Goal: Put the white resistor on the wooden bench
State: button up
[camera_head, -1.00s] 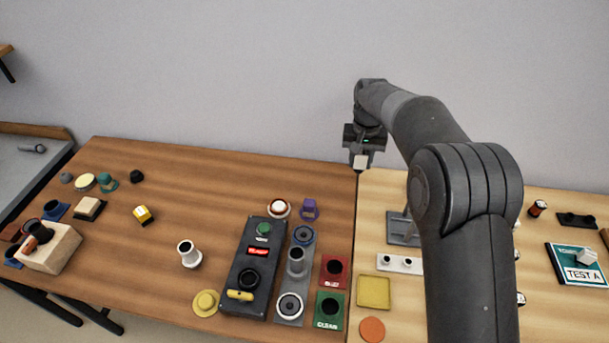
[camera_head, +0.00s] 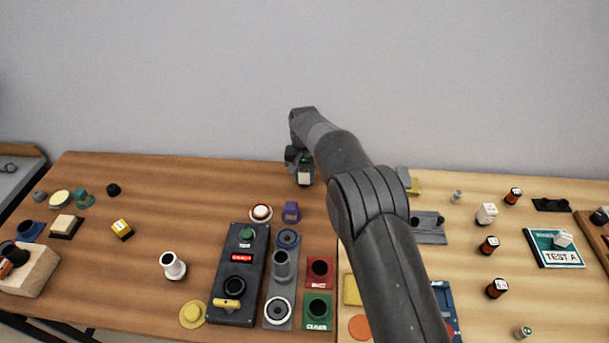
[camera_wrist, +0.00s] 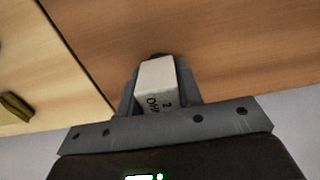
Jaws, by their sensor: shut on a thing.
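My gripper (camera_head: 304,176) is shut on a white block with dark lettering, the white resistor (camera_wrist: 157,85), which also shows in the head view (camera_head: 304,179). My gripper holds it at the back of the darker brown wooden bench (camera_head: 210,190), left of the seam with the paler wooden top (camera_head: 465,265). In the wrist view brown wood (camera_wrist: 240,50) lies behind the block, and the seam and paler top are at left. The block seems to be in the air; its exact height cannot be told.
A purple piece (camera_head: 291,212) and a red-and-white round piece (camera_head: 261,212) stand in front of my gripper. A dark control panel (camera_head: 237,285) lies nearer. The brown top is bare at the middle back.

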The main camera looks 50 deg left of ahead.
jog(key=o, duration=1)
jog(key=shift+f, duration=0.1)
notch_tip(320, 180, up, 12)
jog(key=shift+r, duration=0.2)
jog(key=shift+w+d, duration=0.1)
